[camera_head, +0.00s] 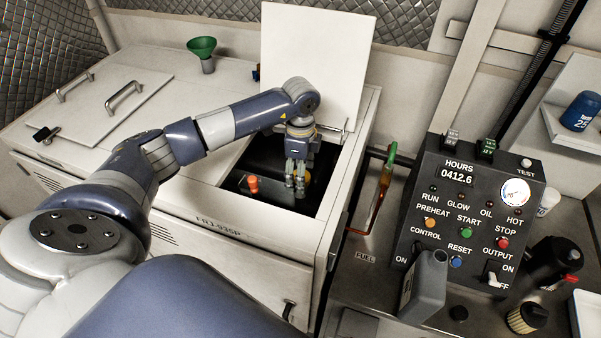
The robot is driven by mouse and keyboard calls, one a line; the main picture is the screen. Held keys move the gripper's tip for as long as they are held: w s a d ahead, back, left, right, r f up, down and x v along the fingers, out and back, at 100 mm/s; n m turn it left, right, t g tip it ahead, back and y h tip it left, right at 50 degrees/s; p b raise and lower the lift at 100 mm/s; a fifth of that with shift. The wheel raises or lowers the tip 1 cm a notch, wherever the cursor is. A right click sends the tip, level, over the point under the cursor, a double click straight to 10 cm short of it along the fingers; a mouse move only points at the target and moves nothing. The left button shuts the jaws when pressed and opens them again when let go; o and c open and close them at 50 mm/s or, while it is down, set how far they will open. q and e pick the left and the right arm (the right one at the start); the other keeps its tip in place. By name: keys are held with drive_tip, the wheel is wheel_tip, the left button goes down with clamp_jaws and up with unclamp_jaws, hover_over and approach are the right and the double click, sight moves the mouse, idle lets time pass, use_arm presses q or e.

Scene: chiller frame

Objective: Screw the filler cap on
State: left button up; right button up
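My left gripper (296,183) reaches down into the open hatch (270,205) of the white cabinet, fingers pointing down. A yellow-orange round piece (306,183), which looks like the filler cap, shows low down behind and beside the fingertips. The fingers hide most of it. I cannot tell whether they grip it, or whether it sits on a filler neck. An orange-red knob (253,184) stands in the hatch to the left of the gripper. My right gripper is not in view.
The raised white lid (315,60) stands behind the hatch. A green funnel (202,46) sits on the cabinet top. To the right are a control panel (465,205), a grey jug (424,285), a small black cap (458,313) and a filter (527,318).

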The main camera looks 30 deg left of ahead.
use_arm(q)
drive_tip(key=shift+r, duration=0.1)
wheel_tip(320, 180, up, 12)
idle(0.6)
